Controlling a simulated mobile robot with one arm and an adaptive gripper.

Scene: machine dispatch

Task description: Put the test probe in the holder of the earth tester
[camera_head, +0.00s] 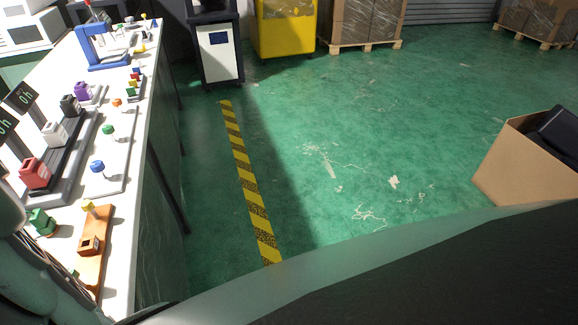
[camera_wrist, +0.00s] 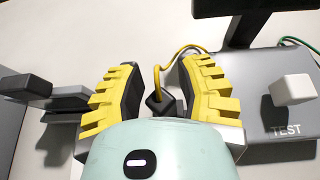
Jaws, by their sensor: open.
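In the wrist view, my gripper (camera_wrist: 160,75) is open, with a yellow toothed finger on each side. A small black block-like piece with a yellow cable (camera_wrist: 157,101), likely the test probe, sits between the fingers. A gap shows on both sides of it. Its lower part is hidden by my gripper's body. To the right is a grey device marked TEST (camera_wrist: 258,115), likely the earth tester, with a white block-shaped button (camera_wrist: 292,89). A dark grey bracket-like piece (camera_wrist: 68,103) stands left of my gripper; I cannot tell whether it is the holder.
In the head view, a white bench (camera_head: 150,100) on the left carries several small devices and coloured blocks. A black part (camera_wrist: 235,8) overhangs the device in the wrist view. A green cable (camera_wrist: 298,42) runs at right.

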